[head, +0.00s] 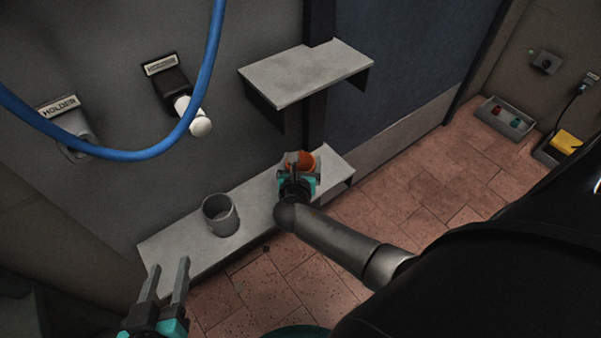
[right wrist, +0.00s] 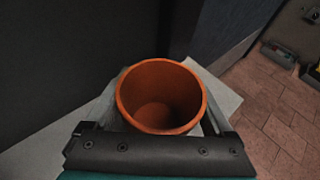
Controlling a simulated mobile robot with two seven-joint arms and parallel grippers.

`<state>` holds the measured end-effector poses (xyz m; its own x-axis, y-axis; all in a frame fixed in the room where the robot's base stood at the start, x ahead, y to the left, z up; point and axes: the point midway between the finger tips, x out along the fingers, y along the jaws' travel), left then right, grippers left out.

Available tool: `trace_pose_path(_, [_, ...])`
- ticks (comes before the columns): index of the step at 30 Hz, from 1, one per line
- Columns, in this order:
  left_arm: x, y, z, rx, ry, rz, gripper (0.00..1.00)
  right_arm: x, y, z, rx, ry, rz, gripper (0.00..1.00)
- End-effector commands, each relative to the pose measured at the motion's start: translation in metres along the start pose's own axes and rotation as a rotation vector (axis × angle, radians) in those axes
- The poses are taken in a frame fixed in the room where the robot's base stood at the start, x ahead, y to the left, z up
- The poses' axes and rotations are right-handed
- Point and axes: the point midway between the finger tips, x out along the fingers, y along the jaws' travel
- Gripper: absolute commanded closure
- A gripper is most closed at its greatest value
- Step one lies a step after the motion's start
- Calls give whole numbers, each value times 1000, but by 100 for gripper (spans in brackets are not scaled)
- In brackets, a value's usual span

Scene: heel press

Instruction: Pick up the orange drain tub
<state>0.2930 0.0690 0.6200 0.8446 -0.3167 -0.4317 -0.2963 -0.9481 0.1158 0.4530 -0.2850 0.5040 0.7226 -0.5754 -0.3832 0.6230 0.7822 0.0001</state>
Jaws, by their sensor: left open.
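The orange drain tub (head: 302,162) is round and open-topped, at the right part of the low grey shelf. In the right wrist view the empty tub (right wrist: 160,95) is upright, with its rim and inside in plain view. My right gripper (head: 297,172) is at the tub, with one finger on each side of it. The fingers lie close along its sides, partly hidden by the rim, and I cannot tell whether they press on it. Whether the tub touches the shelf is hidden. My left gripper (head: 168,268) is open and empty at the lower left, near the shelf's left end.
A grey cup (head: 221,215) stands on the low shelf (head: 180,240). A higher shelf (head: 305,75) juts from the wall above. A blue hose (head: 205,70) loops across the upper left, near a white-tipped fitting (head: 195,115) and a holder (head: 75,130). A tray (head: 506,118) lies on the tiled floor.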

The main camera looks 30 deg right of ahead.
Motion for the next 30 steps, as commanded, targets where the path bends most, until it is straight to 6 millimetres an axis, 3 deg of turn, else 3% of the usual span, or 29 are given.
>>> trace_pose_path(1, [0,0,0,0,0,0,50,0,0,0,0,0,0,24])
trace_pose_path(12, [0,0,0,1,-1,0,50,0,0,0,0,-1,0,62])
trace_pose_path(30, [-4,-9,3,11,-87,-25,50,-3,-1,4,0,-1,0,62])
